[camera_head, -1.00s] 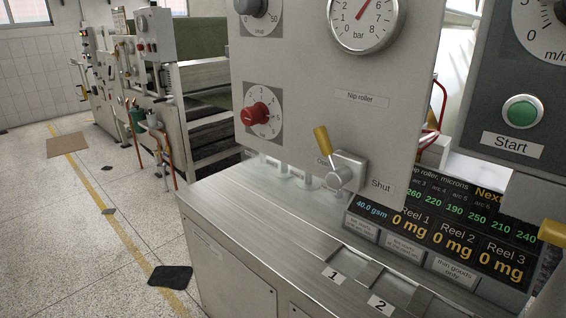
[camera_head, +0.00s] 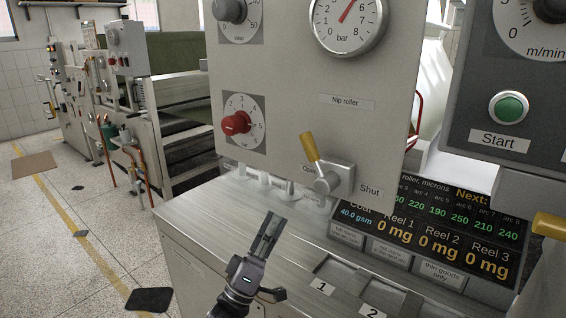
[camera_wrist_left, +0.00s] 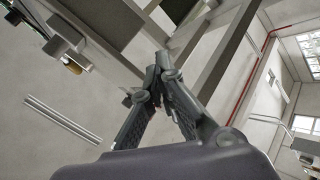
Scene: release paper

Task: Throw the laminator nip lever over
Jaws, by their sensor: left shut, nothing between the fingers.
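The nip lever (camera_head: 310,149) has a yellow grip on a metal hub (camera_head: 333,181), under the "Nip roller" label on the pale panel. It tilts up and to the left, toward the partly covered "Open" label; "Shut" is on the right. My left gripper (camera_head: 269,228) is in the head view, below and left of the lever, over the steel bench top and apart from the lever. Its fingers are together and empty; they also show in the left wrist view (camera_wrist_left: 158,72). The lever cannot be made out in that view. My right gripper is not in view.
A red knob (camera_head: 236,124) and a pressure gauge (camera_head: 348,22) are on the same panel. A dark readout (camera_head: 430,232) stands to the right, with a green Start button (camera_head: 509,107) above. The steel bench top (camera_head: 215,215) has recesses marked 1 and 2.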

